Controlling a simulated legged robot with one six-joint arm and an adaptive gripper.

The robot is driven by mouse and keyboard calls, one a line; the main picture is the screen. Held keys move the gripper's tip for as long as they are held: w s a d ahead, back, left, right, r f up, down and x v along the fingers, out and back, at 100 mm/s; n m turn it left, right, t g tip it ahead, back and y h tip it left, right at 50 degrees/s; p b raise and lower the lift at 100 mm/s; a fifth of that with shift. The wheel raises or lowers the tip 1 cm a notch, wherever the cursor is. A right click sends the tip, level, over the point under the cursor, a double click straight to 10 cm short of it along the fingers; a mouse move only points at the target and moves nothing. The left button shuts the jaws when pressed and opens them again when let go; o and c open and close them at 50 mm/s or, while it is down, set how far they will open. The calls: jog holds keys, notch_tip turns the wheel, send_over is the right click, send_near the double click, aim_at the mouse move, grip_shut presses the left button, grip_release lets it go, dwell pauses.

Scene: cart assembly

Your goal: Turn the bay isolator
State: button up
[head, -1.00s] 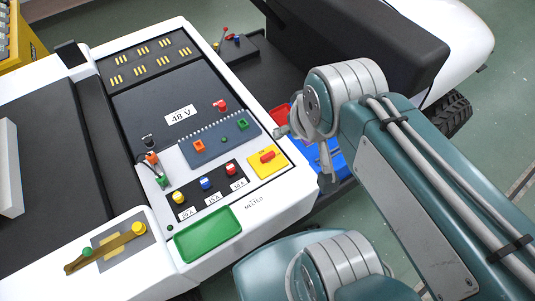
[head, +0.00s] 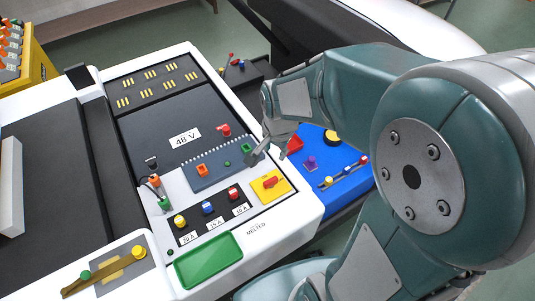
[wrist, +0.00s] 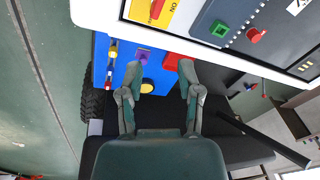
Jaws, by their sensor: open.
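The bay isolator, a red handle on a yellow plate (head: 270,184), sits at the right edge of the white cart's panel. In the wrist view the yellow plate (wrist: 147,12) is at the top edge, partly cut off, with "ON" lettering beside the red handle. My gripper (head: 267,150) is above and behind the isolator in the head view, near the cart's right edge, and apart from the handle. In the wrist view my gripper (wrist: 159,75) has its two fingers spread with nothing between them.
A blue box (head: 345,185) with red, purple and yellow parts lies beyond the cart's right edge. Three fuses (head: 207,209), a green tray (head: 208,261) and a grey board with orange and green blocks (head: 213,175) are near the isolator.

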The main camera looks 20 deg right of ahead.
aim_at(271, 180)
jog(key=w+f+m, duration=0.1)
jog(key=f, duration=0.2)
jog(key=f+m+g, duration=0.1)
jog(key=f+m, duration=0.1)
jog(key=f, duration=0.2)
jog(key=w+f+m, duration=0.1)
jog(key=f+m, duration=0.1)
jog(key=f, duration=0.1)
jog(key=shift+w+f+g, duration=0.35)
jog(key=shift+g, duration=0.05)
jog(key=shift+f, duration=3.9)
grip_shut()
